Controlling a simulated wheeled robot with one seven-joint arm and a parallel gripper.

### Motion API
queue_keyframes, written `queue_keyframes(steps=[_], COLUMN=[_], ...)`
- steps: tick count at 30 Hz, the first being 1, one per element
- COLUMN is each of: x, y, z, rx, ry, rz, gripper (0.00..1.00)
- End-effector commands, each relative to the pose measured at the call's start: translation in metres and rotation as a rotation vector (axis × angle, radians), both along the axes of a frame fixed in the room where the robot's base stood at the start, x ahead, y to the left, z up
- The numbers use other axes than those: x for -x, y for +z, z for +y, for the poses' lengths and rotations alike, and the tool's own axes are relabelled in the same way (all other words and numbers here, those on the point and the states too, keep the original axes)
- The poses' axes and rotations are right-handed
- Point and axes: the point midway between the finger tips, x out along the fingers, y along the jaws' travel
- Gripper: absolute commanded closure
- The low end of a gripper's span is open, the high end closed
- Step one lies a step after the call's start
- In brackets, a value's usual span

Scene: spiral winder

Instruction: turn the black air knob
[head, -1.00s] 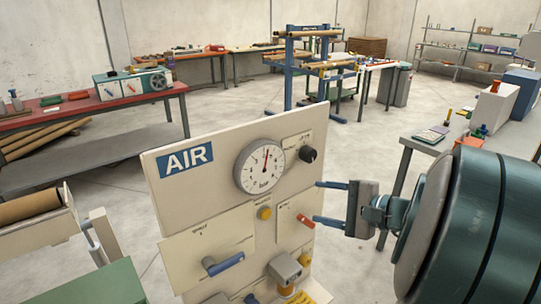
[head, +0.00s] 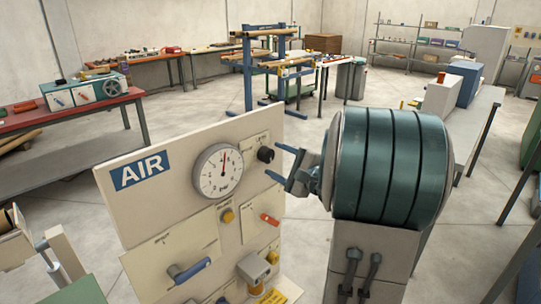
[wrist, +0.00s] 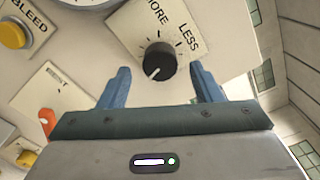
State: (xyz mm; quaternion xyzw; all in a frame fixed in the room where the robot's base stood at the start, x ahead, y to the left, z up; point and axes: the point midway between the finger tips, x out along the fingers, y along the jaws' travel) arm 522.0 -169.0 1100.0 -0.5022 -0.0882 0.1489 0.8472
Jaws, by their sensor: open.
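The black air knob (head: 265,154) sits at the upper right of the cream AIR panel (head: 110,198), right of the round gauge (head: 217,170). In the wrist view the knob (wrist: 158,59) has a white pointer line and tick marks, with the words MORE and LESS beside it. My gripper (head: 283,163) is open, its blue fingers pointing at the panel near the knob. In the wrist view the fingers (wrist: 165,75) stand to the left and right of the knob, with a gap on each side. I cannot tell how far the fingertips are from the panel.
Below the gauge are a yellow button (head: 227,216), a red lever (head: 269,219) and a blue-handled lever (head: 188,270). In the wrist view, the yellow BLEED button (wrist: 13,33) lies left of the knob. A grey bench (head: 480,112) stands behind my arm at the right.

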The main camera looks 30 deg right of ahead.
Motion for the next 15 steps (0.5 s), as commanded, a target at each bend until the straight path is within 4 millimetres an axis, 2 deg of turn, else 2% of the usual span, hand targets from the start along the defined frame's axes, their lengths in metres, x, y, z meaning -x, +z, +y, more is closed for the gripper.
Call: queue_keyframes(steps=[1, 6, 15], x=[-0.008, -0.022, -0.026], y=[0.001, 0.000, 0.000], z=[0.003, 0.008, 0.009], rx=[0.000, 0.000, 0.000], ry=[0.003, -0.001, 0.000], rz=[0.001, 0.000, 0.000], gripper=[0.41, 0.41, 0.41])
